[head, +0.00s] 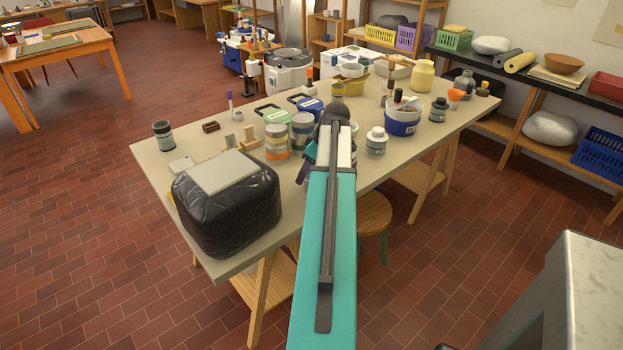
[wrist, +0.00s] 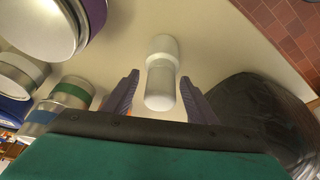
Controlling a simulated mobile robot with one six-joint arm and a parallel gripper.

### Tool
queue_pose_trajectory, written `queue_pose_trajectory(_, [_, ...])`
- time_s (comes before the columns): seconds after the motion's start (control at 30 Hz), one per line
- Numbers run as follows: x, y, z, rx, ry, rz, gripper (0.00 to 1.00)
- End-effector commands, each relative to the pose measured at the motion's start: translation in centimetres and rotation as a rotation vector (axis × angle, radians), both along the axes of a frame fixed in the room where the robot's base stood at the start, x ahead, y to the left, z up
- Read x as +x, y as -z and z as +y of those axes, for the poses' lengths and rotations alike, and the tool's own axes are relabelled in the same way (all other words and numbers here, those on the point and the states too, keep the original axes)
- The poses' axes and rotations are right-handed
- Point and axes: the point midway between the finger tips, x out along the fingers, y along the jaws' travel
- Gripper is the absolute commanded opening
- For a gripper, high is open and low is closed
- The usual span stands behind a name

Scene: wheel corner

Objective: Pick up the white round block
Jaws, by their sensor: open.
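The white round block (wrist: 161,88) stands out in the middle of the wrist view, a pale rounded form with a narrower band across it, over the cream tabletop. My gripper (wrist: 159,76) is open, with one purple-grey finger on each side of the block. Gaps show between the block and both fingers, so it is not clasped. In the head view my gripper (head: 308,165) is mostly covered by my teal arm, over the near part of the table. I cannot make out the block there; my arm may hide it.
The worktable (head: 230,250) is crowded. A black quilted bundle (head: 230,210) bears a pale slab (head: 216,172). Banded cans (head: 276,141) and a white-capped jar (head: 376,143) stand near my gripper. In the wrist view, a purple-banded container (wrist: 92,14) is close on the left.

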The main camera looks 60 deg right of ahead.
Motion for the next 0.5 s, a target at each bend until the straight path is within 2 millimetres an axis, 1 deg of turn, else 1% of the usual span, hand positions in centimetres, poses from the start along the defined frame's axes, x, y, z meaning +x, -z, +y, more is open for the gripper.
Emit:
queue_pose_trajectory(0.4, [0.03,-0.03,0.03,0.0,-0.001,0.0,0.52])
queue_pose_trajectory(0.43, [0.04,-0.04,0.03,0.0,-0.001,0.0,0.51])
queue_pose_trajectory(0.5, [0.04,-0.04,0.03,0.0,-0.001,0.0,0.39])
